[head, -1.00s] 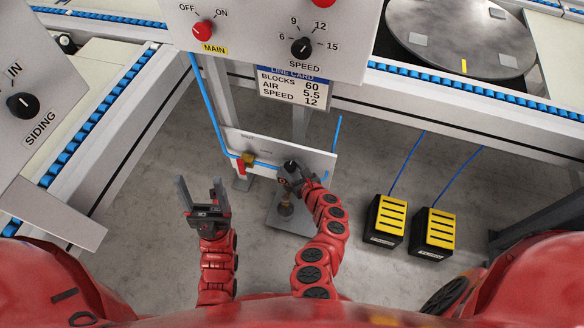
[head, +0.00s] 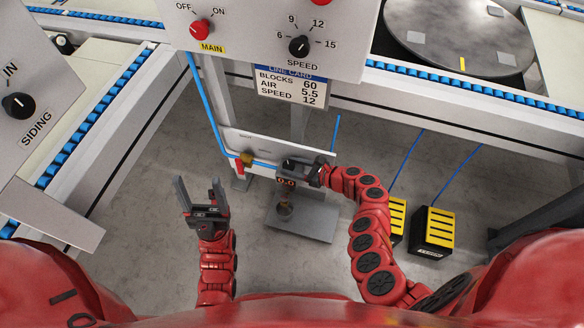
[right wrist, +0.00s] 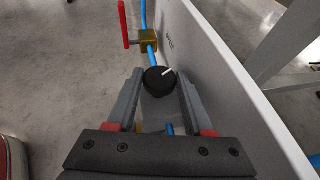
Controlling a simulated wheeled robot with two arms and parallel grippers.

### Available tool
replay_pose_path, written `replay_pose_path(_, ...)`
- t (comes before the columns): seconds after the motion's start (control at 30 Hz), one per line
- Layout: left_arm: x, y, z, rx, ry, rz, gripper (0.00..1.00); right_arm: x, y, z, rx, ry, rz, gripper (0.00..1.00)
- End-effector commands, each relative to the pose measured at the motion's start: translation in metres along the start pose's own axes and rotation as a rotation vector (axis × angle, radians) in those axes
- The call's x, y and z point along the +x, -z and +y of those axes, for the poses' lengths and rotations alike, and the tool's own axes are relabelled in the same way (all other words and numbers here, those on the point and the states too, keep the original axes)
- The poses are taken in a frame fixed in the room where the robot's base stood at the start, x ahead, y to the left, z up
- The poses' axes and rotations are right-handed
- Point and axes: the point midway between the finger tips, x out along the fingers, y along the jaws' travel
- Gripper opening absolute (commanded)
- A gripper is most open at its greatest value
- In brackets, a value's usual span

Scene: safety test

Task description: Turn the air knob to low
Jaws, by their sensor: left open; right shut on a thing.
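The black air knob (right wrist: 158,80) with a white pointer line shows in the right wrist view, on the white panel (head: 240,142) low under the machine. In that view the pointer slants up to the right. My right gripper (head: 297,167) reaches in from the right and is shut on the knob, with one finger on each side; it mostly hides the knob in the head view. My left gripper (head: 200,188) is open and empty, left of the panel.
A brass valve (head: 246,160) with a red handle and blue hose sits left of the knob. The line card (head: 292,86) gives AIR 5.5. Above are the SPEED knob (head: 299,46) and MAIN switch (head: 200,28). Yellow-topped pedals (head: 436,228) stand on the floor at right.

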Motion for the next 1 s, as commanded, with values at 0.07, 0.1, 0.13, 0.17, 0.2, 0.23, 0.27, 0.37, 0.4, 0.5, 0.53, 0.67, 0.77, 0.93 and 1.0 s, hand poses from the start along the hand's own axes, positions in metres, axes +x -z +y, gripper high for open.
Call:
replay_pose_path(0.07, -0.007, -0.001, 0.0, 0.0, 0.0, 0.0, 0.69, 0.001, 0.003, -0.001, -0.015, -0.034, 0.002, 0.0)
replay_pose_path(0.1, -0.009, -0.001, 0.0, 0.0, 0.0, 0.0, 0.69, 0.001, 0.003, -0.002, -0.022, -0.048, 0.002, 0.0)
replay_pose_path(0.13, -0.01, -0.002, 0.001, 0.0, 0.0, 0.0, 0.69, 0.001, 0.002, -0.002, -0.027, -0.058, 0.002, 0.0)
replay_pose_path(0.17, -0.011, -0.002, 0.001, 0.0, 0.0, 0.0, 0.69, 0.001, 0.002, -0.003, -0.031, -0.067, 0.002, 0.0)
replay_pose_path(0.2, -0.012, -0.002, 0.001, 0.0, 0.0, 0.0, 0.69, 0.001, 0.002, -0.002, -0.035, -0.078, 0.002, 0.0)
replay_pose_path(0.23, -0.013, -0.002, 0.001, 0.0, 0.0, 0.0, 0.69, 0.001, 0.002, -0.002, -0.038, -0.087, 0.002, 0.0)
replay_pose_path(0.27, -0.014, -0.002, 0.001, 0.0, 0.0, 0.0, 0.69, 0.001, 0.002, -0.002, -0.041, -0.095, 0.001, 0.0)
replay_pose_path(0.37, -0.016, -0.003, 0.001, 0.0, 0.0, 0.0, 0.69, 0.001, 0.001, -0.002, -0.049, -0.114, 0.001, 0.0)
replay_pose_path(0.4, -0.017, -0.003, 0.001, 0.0, 0.0, 0.0, 0.69, 0.001, 0.001, -0.002, -0.051, -0.119, 0.001, 0.0)
replay_pose_path(0.5, -0.018, -0.003, 0.001, 0.0, 0.0, 0.0, 0.69, 0.001, 0.0, -0.002, -0.054, -0.127, 0.0, 0.0)
replay_pose_path(0.53, -0.018, -0.003, 0.001, 0.0, 0.0, 0.0, 0.69, 0.001, 0.0, -0.002, -0.055, -0.129, 0.0, 0.0)
replay_pose_path(0.67, -0.018, -0.003, 0.001, 0.0, 0.0, 0.0, 0.69, 0.001, 0.0, -0.002, -0.056, -0.131, -0.001, 0.0)
replay_pose_path(0.77, -0.018, -0.003, 0.001, 0.0, 0.0, 0.0, 0.69, 0.001, -0.001, -0.002, -0.056, -0.131, -0.001, 0.0)
replay_pose_path(0.93, -0.018, -0.003, 0.001, 0.0, 0.0, 0.0, 0.69, 0.001, -0.001, -0.002, -0.056, -0.131, -0.002, 0.53)
replay_pose_path(1.0, -0.018, -0.003, 0.001, 0.0, 0.0, 0.0, 0.69, 0.001, -0.001, -0.002, -0.056, -0.131, -0.002, 0.63)
